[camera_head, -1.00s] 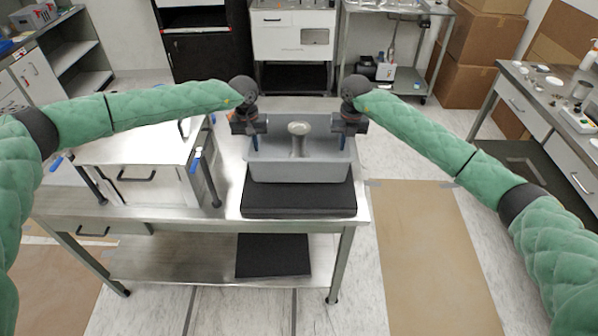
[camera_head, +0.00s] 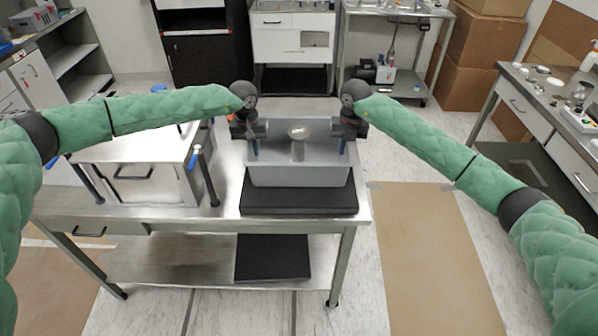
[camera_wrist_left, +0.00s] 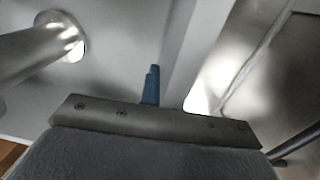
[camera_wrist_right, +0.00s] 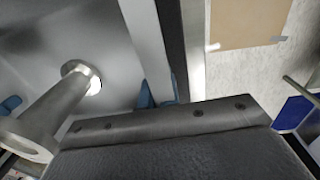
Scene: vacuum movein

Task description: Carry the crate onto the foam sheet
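The grey crate (camera_head: 299,176) is over the back part of the black foam sheet (camera_head: 298,201) on the steel table. It looks level; I cannot tell whether its bottom touches the sheet. A metal post with a flanged foot (camera_head: 298,148) stands inside it. My left gripper (camera_head: 254,146) is at the crate's left wall and my right gripper (camera_head: 343,144) at its right wall. In the right wrist view, blue fingertips (camera_wrist_right: 158,95) sit either side of the wall. In the left wrist view, one blue finger (camera_wrist_left: 151,85) shows inside the wall; the other is hidden.
A white-sided box with a metal top (camera_head: 140,150) stands on the table to the left. Another black sheet (camera_head: 272,257) lies on the lower shelf. A brown floor sheet (camera_head: 435,255) lies right of the table. A cart (camera_head: 385,60) and cardboard boxes (camera_head: 485,50) stand behind.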

